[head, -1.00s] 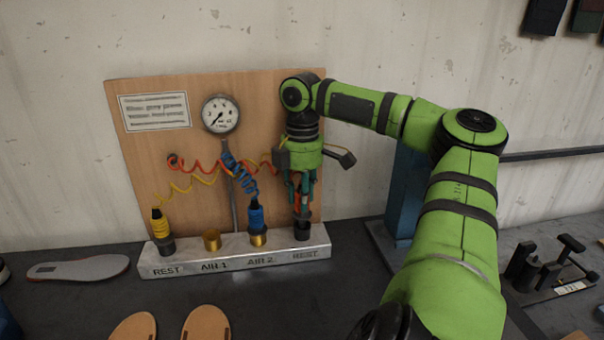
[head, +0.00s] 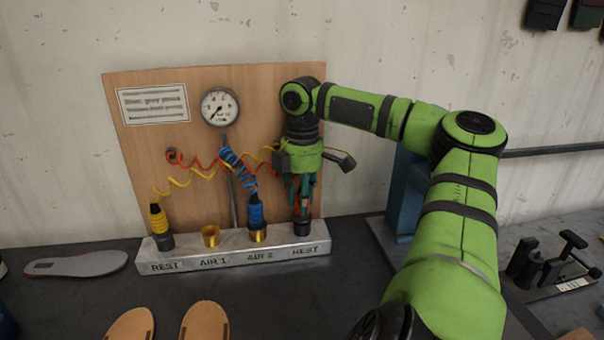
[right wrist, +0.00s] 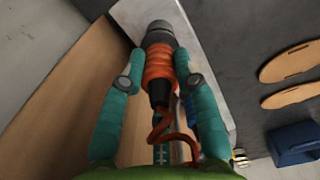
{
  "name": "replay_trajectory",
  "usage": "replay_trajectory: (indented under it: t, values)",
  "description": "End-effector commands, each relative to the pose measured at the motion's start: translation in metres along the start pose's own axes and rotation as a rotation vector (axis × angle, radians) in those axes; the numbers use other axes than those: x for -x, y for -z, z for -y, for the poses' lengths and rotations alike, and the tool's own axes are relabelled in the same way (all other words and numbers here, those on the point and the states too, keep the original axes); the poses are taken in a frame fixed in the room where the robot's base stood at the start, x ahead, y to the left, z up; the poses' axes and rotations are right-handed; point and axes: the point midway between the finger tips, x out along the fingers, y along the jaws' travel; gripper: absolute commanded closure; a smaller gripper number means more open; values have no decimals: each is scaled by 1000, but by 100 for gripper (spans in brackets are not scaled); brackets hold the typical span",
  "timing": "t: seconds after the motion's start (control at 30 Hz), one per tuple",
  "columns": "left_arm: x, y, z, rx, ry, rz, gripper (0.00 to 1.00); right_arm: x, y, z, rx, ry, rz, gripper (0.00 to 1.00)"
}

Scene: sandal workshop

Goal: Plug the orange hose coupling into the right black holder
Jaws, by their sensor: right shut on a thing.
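The orange hose coupling (right wrist: 159,68) is between the teal fingers of my right gripper (right wrist: 161,76), which is shut on it. In the head view my right gripper (head: 303,190) points down at the right end of the station, and its fingers hide most of the coupling. The right black holder (head: 302,228) stands on the white base at the right REST mark, directly below the fingers. The coupling is lined up with the holder and its lower end is at the holder's mouth; I cannot tell how deep it sits. My left gripper is not in view.
On the white base (head: 190,262), a yellow coupling (head: 158,219) stands in the left black holder. A brass socket (head: 210,237) at AIR 1 is empty; a blue coupling (head: 256,211) stands at AIR 2. Coiled hoses cross the wooden board (head: 140,150). Soles lie in front.

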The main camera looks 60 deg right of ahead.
Motion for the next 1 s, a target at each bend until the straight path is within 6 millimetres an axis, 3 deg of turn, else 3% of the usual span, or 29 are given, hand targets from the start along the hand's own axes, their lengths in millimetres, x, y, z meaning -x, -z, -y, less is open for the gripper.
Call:
replay_trajectory:
  t: [0.3,0.33,0.4,0.77,1.0]
  values:
    - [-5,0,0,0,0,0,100,-7,0,0,0,-1,-1,92]
    - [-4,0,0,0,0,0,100,-6,0,0,0,-1,-1,61]
    - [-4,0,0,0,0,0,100,-6,0,0,0,-1,-1,41]
    - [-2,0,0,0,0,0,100,-5,0,0,0,0,0,41]
    - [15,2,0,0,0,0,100,12,0,0,0,0,0,41]
